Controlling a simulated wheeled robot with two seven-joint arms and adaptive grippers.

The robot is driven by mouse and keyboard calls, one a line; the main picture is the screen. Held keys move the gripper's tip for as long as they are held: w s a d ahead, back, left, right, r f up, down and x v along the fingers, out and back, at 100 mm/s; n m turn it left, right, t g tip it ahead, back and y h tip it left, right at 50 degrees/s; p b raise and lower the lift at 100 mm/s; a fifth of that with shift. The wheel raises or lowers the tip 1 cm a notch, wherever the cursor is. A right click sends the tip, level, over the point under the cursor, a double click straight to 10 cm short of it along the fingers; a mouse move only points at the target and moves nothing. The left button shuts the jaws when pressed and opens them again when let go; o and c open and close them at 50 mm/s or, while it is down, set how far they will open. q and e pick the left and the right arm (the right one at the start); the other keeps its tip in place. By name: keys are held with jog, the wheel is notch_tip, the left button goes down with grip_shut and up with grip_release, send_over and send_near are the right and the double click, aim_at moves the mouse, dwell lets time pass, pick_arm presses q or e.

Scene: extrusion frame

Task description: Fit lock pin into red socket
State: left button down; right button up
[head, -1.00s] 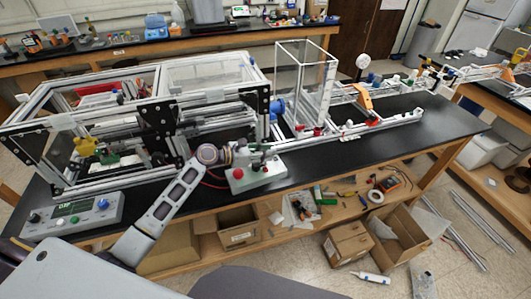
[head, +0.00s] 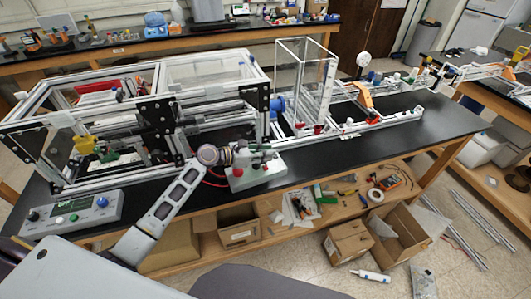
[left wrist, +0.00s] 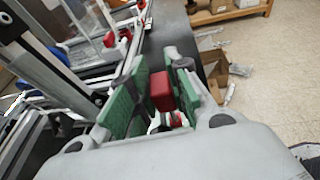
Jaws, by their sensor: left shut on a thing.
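My left gripper (head: 268,151) hovers at the front of the black bench, over the grey control box. In the left wrist view its green-padded fingers (left wrist: 158,72) are closed on a small red block-like piece (left wrist: 162,90). I take this for the lock pin; its lower end is hidden or too small to make out. Small red parts (head: 317,128) sit at the foot of the clear-walled frame, right of the gripper; red parts also show in the left wrist view (left wrist: 125,35). I cannot tell which is the red socket. My right gripper is out of view.
A large aluminium extrusion frame (head: 205,113) fills the bench behind and left. A display panel (head: 72,212) stands front left. The black bench top (head: 425,145) is clear on the right.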

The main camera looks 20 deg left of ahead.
pick_arm(q)
jog(key=shift+f, duration=0.5)
jog(key=c, duration=1.3)
grip_release()
jog(key=shift+o, duration=0.2)
jog(key=shift+a, duration=0.1)
jog(key=shift+s+a+r, duration=0.1)
jog(key=shift+s+a, duration=0.25)
jog(key=v, duration=1.1)
jog(key=shift+d, duration=0.1)
